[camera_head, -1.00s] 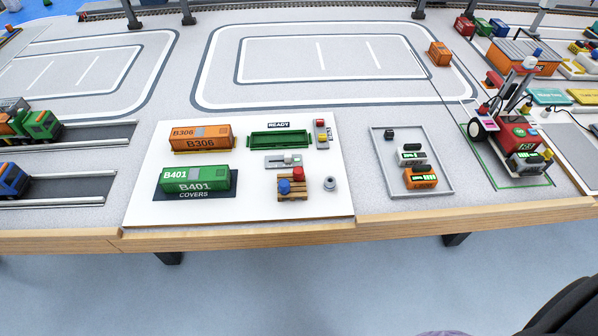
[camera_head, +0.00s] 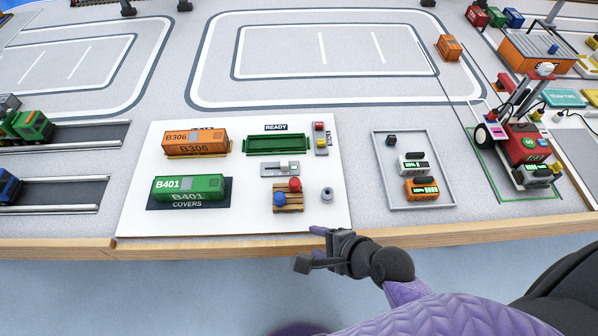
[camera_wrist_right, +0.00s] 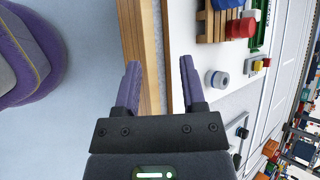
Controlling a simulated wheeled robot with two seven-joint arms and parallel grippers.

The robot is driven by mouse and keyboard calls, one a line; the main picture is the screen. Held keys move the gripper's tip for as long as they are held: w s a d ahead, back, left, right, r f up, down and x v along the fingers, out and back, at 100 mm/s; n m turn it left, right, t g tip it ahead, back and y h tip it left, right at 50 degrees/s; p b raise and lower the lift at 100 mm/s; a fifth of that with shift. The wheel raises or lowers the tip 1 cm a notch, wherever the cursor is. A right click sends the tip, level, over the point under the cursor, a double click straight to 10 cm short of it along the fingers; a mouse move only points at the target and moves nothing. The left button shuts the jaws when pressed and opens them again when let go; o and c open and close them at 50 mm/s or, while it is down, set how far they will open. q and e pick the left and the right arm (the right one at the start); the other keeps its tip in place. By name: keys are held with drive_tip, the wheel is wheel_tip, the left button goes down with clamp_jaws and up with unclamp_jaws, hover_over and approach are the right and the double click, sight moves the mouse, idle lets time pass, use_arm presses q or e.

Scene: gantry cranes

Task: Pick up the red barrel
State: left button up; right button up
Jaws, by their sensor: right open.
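The red barrel (camera_head: 295,184) sits on a small wooden pallet (camera_head: 289,208) beside a blue barrel (camera_head: 279,198), near the front of the white board. In the right wrist view the red barrel (camera_wrist_right: 240,28) lies at the upper right, on the pallet's near edge. My right gripper (camera_head: 312,246) is open and empty at the table's front edge, below and a little right of the pallet. In the right wrist view its two purple fingers (camera_wrist_right: 160,82) are apart with the wooden table edge between them. My left gripper is not in view.
A grey round piece (camera_head: 327,194) stands just right of the pallet. A grey lever block (camera_head: 281,168) is behind it. Green container B401 (camera_head: 188,188) is to the left, and a grey-framed tray (camera_head: 450,205) with small devices is to the right.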

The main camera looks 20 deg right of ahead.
sight(298, 187)
drive_tip(key=w+d+r+m+t, duration=0.1)
drive_tip(key=m, duration=0.3)
drive_tip(key=w+d+r+m+t, duration=0.1)
drive_tip(key=w+r+m, duration=0.1)
drive_tip(key=m, duration=0.2)
drive_tip(key=w+d+r+m+t, duration=0.1)
drive_tip(key=w+r+m+t, duration=0.1)
drive_tip(key=m, duration=0.3)
drive_tip(key=shift+w, duration=0.1)
drive_tip(key=shift+m, duration=0.3)
drive_tip(key=b+x, duration=0.4)
drive_tip(key=x, duration=0.5)
drive_tip(key=shift+a+f, duration=0.1)
drive_tip(key=shift+f, duration=0.1)
drive_tip(key=shift+w+a, duration=0.1)
drive_tip(key=shift+w, duration=0.15)
drive_tip(key=shift+r, duration=0.1)
drive_tip(key=c, duration=0.6)
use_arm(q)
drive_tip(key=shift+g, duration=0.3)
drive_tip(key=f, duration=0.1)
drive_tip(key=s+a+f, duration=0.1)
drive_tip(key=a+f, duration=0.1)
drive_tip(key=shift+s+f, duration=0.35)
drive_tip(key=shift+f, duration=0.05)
use_arm(e)
clamp_jaws()
